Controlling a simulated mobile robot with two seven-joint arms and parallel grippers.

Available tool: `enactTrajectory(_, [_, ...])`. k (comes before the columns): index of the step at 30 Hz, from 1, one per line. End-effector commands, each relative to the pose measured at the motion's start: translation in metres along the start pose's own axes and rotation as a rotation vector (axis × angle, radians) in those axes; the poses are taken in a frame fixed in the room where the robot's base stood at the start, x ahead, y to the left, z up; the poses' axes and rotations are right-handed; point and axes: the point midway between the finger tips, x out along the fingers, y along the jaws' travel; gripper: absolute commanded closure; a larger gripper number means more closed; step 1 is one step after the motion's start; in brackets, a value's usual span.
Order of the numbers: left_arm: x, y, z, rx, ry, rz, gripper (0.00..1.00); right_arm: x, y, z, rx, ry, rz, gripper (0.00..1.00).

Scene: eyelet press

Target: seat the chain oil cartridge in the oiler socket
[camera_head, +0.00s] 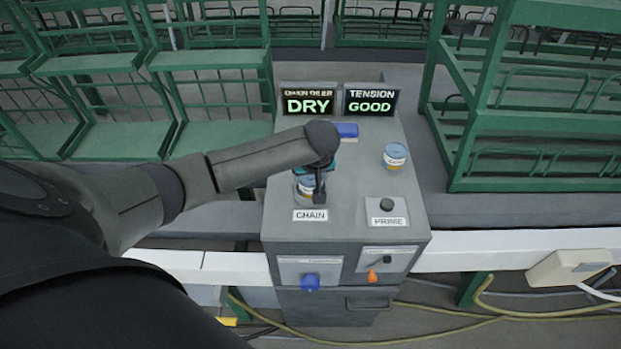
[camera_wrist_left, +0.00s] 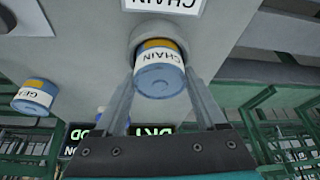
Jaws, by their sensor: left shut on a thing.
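The chain oil cartridge (camera_head: 304,187) is a small blue and white can with a yellow band. In the left wrist view (camera_wrist_left: 160,70) its label reads CHAIN. My left gripper (camera_head: 318,192) is shut on it from above, one finger on each side (camera_wrist_left: 162,95). The cartridge stands at the grey ring of the oiler socket (camera_wrist_left: 150,32), behind the CHAIN plate (camera_head: 310,215). Its far end is at the ring's opening; I cannot tell how deep it sits. My gripper and forearm hide part of it in the head view. My right gripper is not in view.
A similar blue and white can (camera_head: 395,156) stands at the right of the console top. A blue block (camera_head: 347,130) lies near the back. A PRIME button (camera_head: 386,205) is at front right. The chain oiler display (camera_head: 308,104) reads DRY; the tension display (camera_head: 371,103) reads GOOD.

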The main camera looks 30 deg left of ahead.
Motion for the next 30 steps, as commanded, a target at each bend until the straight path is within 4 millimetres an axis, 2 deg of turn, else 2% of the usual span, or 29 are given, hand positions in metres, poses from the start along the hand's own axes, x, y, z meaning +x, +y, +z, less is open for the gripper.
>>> enactTrajectory(3, [0.0066,0.0003,0.0027,0.000,0.001,0.001,0.90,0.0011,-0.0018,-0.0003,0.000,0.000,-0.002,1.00])
enactTrajectory(16, [0.0117,0.0000,0.0045,0.000,0.001,0.000,0.90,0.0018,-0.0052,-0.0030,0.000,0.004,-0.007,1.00])
enactTrajectory(17, [0.0114,-0.0002,0.0044,0.000,0.001,0.000,0.24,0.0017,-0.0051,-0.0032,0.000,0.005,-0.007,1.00])
enactTrajectory(23, [0.0121,-0.0015,0.0054,0.001,-0.001,-0.004,0.01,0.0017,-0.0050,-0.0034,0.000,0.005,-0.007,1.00])
enactTrajectory(30, [0.0135,-0.0041,0.0064,0.001,-0.004,-0.012,0.00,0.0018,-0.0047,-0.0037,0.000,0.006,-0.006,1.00])
